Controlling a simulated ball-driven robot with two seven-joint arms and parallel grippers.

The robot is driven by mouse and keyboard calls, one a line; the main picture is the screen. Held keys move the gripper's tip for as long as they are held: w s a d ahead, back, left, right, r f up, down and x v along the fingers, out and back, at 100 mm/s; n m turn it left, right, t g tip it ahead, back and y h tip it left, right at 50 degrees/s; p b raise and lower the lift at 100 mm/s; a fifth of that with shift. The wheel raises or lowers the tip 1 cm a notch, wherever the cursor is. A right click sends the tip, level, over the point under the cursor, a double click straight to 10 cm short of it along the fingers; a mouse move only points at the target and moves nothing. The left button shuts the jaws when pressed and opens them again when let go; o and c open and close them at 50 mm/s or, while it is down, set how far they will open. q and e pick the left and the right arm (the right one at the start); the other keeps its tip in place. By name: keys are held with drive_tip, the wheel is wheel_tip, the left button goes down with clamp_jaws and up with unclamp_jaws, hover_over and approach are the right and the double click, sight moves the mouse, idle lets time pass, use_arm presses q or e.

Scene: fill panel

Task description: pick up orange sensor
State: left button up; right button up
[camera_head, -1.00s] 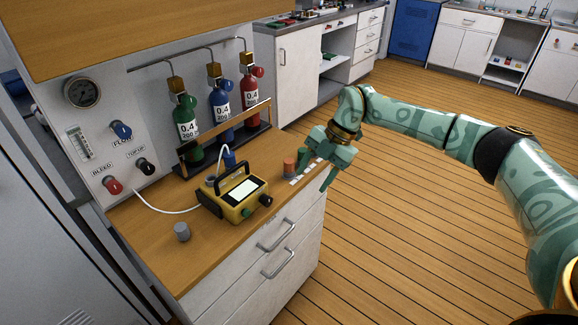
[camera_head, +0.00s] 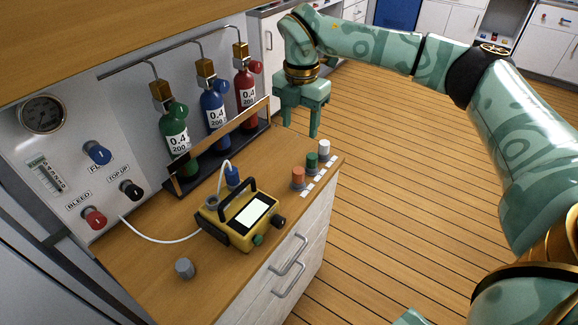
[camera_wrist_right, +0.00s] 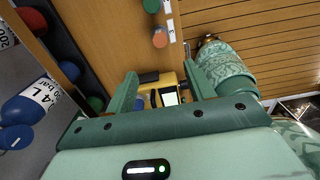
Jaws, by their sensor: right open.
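The orange sensor (camera_head: 298,176), a short upright cylinder, stands near the counter's right edge beside white labels. It also shows at the top of the right wrist view (camera_wrist_right: 160,39). A green sensor (camera_head: 311,160) and a white one (camera_head: 324,147) stand in line behind it. My right gripper (camera_head: 300,128) is open and empty, pointing down above the counter's far right part, behind and above the sensors. In the wrist view the orange sensor lies beyond the fingertips, not between them. My left gripper is not in view.
A yellow analyser (camera_head: 240,216) with a handle stands on the wooden counter (camera_head: 215,275), left of the sensors. A grey cylinder (camera_head: 184,268) stands at front left. Green, blue and red bottles (camera_head: 246,88) stand behind a rail (camera_head: 225,125), close to my right gripper.

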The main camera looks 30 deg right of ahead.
drive_tip(key=b, duration=0.3)
hover_over(299, 170)
wheel_tip(299, 170, down, 10)
drive_tip(key=shift+s+a+r, duration=0.1)
drive_tip(key=shift+a+r, duration=0.05)
drive_tip(key=shift+f+b, duration=0.45)
drive_tip(key=shift+f, duration=0.3)
wheel_tip(299, 170, down, 5)
drive_tip(key=shift+b, duration=1.25)
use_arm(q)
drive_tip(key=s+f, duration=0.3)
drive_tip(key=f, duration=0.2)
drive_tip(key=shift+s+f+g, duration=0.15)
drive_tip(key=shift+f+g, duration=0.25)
use_arm(e)
drive_tip(key=shift+r, duration=0.2)
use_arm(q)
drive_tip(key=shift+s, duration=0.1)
use_arm(e)
drive_tip(key=c, duration=1)
